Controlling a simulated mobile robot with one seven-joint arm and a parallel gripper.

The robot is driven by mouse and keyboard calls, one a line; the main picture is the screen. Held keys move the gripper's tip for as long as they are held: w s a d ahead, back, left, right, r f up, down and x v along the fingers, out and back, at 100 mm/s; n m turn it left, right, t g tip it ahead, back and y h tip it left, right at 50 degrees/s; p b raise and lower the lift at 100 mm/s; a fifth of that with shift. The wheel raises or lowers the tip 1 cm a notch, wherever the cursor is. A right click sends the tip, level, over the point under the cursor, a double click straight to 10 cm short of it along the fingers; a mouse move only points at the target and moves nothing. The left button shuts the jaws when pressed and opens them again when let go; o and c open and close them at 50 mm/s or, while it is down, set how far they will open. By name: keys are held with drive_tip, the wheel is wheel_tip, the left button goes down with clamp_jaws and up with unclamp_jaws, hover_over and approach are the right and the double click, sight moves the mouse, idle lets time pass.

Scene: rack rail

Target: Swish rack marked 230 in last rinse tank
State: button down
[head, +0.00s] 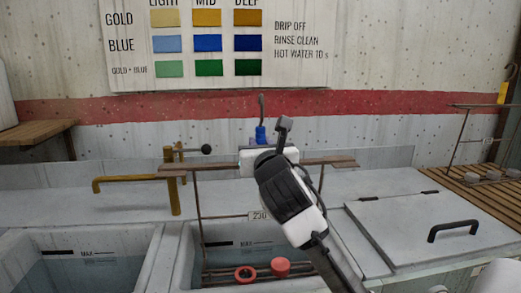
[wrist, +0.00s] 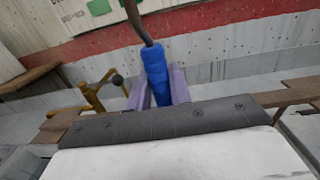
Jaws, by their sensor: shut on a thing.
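The rack marked 230 (head: 258,216) hangs in the head view in the right one of two visible tanks. Its brown top bar (head: 330,161) is above the tank, and its lower tray with two red round pieces (head: 280,267) is down inside the tank. A hook with a blue grip (head: 261,134) rises from the middle of the bar. My gripper is shut on this blue grip (wrist: 155,72) in the wrist view, its purple fingers (wrist: 158,88) on either side. In the head view my wrist hides the fingers and part of the rack. The right tank (head: 172,262) has a MAX mark.
The left tank (head: 8,240) holds liquid too. A brass tap (head: 173,185) stands behind the tanks. A closed lid with a black handle (head: 455,229) is at right. Another rack (head: 465,135) stands on slatted wood at far right. A colour chart hangs on the wall.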

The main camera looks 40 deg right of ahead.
sight(262, 95)
drive_tip(key=r+p, duration=0.2)
drive_tip(key=r, duration=0.2)
drive_tip(key=r+p, duration=0.3)
drive_tip(key=s+r+p, duration=0.1)
drive_tip(key=r+p, duration=0.1)
drive_tip(key=r, duration=0.2)
drive_tip(key=shift+a+r, duration=0.3)
drive_tip(key=shift+f, duration=0.1)
idle(0.6)
